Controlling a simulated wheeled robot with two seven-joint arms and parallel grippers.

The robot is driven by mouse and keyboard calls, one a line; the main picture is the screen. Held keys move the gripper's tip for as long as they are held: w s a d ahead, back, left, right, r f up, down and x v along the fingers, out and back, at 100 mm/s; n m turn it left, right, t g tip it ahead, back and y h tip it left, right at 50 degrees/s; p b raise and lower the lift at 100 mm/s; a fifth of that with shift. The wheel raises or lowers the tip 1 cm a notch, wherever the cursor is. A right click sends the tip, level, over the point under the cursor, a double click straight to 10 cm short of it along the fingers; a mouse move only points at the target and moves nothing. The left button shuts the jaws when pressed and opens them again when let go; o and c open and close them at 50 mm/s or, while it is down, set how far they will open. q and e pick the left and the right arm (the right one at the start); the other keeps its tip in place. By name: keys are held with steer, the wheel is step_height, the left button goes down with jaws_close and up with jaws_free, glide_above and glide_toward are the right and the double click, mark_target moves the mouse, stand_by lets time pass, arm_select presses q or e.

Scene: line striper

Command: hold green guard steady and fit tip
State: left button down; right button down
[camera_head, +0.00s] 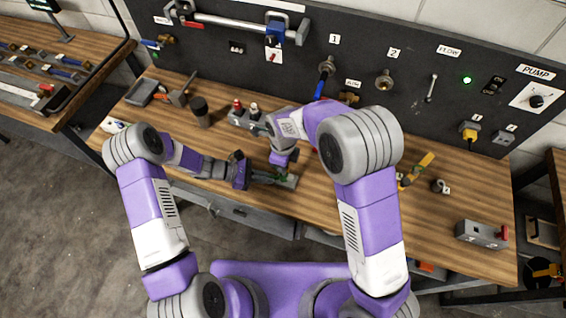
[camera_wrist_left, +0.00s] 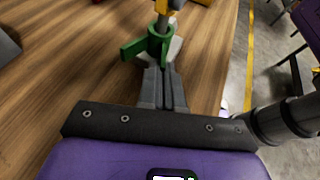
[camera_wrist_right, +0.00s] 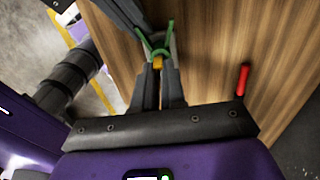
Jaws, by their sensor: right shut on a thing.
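The green guard (camera_wrist_left: 157,45) is a short ring with a flat tab, at the fingertips of my left gripper (camera_wrist_left: 165,78). The left fingers are close together and appear closed on the guard's near side; the exact contact is hidden. In the head view the left gripper (camera_head: 262,178) is low over the bench's front edge. My right gripper (camera_wrist_right: 158,88) is shut on a small yellow-and-grey tip (camera_wrist_right: 157,62). The tip's end is at the guard's ring (camera_wrist_right: 155,47), from above; how deep it sits cannot be seen.
Just behind the grippers, a grey block with red-topped parts (camera_head: 238,115) stands on the bench (camera_head: 330,215). A dark cup (camera_head: 201,112) is to its left. A yellow-handled tool (camera_head: 418,168) lies to the right, a grey box (camera_head: 482,234) further right. The bench's front edge is close.

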steer(key=shift+f, duration=0.9)
steer(key=c, duration=0.8)
jaws_free()
steer(key=shift+r, duration=3.5)
arm_select(q)
steer(key=c, duration=1.2)
jaws_free()
steer(key=shift+c, duration=0.2)
